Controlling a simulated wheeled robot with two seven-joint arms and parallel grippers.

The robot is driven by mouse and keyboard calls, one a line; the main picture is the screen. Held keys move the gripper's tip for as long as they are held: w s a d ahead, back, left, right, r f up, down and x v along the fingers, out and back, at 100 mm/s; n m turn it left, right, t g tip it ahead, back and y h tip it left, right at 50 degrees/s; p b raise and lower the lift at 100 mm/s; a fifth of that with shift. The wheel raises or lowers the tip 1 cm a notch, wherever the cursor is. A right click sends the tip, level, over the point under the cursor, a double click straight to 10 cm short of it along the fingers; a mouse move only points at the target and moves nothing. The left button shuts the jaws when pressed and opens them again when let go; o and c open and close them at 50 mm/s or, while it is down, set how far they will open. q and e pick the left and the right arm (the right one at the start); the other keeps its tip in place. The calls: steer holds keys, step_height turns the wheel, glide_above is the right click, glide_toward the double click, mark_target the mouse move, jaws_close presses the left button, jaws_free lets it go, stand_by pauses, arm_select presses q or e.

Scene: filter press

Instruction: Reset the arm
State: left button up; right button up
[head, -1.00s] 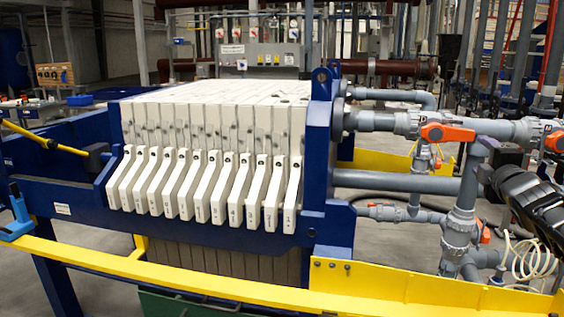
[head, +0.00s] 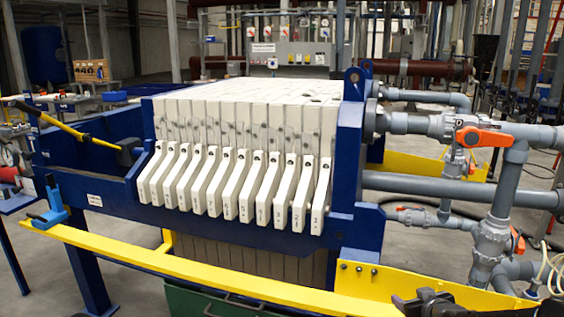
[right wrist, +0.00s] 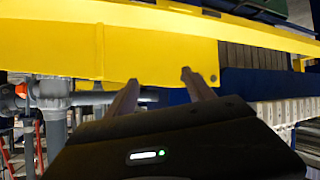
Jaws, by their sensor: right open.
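My right gripper (head: 410,302) shows at the bottom right edge of the head view, dark and partly cut off, in front of the yellow rail. In the right wrist view its two fingers (right wrist: 160,84) stand apart with nothing between them. They point toward the yellow rail (right wrist: 150,50). My left gripper is in neither current view. The filter press (head: 245,95) stands in the middle of the head view, its white numbered plates packed side by side in a blue frame (head: 345,170).
The yellow rail (head: 230,274) runs along the front of the press. Grey pipes (head: 480,180) with orange-handled valves (head: 485,137) stand to the right. A yellow bar (head: 60,124) and a blue bracket (head: 52,203) are at the left. A green bin (head: 190,302) sits below.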

steer(key=s+a+f+m+g+y, duration=0.1)
steer(key=s+a+f+m+g, duration=0.15)
steer(key=s+a+f, duration=0.65)
steer(key=s+a+f+m+g+y, duration=0.1)
steer(key=s+a+f+g+y, duration=0.15)
steer(key=s+a+f, duration=0.65)
steer(key=s+a+f+g, duration=0.2)
steer(key=s+a+f, duration=0.1)
steer(key=s, duration=0.3)
steer(key=s+a+f+g, duration=0.2)
steer(key=s+a+f, duration=0.2)
steer(key=s+f, duration=0.1)
steer(key=s+a+f+g+y, duration=0.1)
steer(key=s+a+f+g, duration=0.1)
steer(key=s, duration=0.6)
steer(key=x, duration=0.2)
steer(key=shift+a+f, duration=0.3)
steer(key=shift+a, duration=0.05)
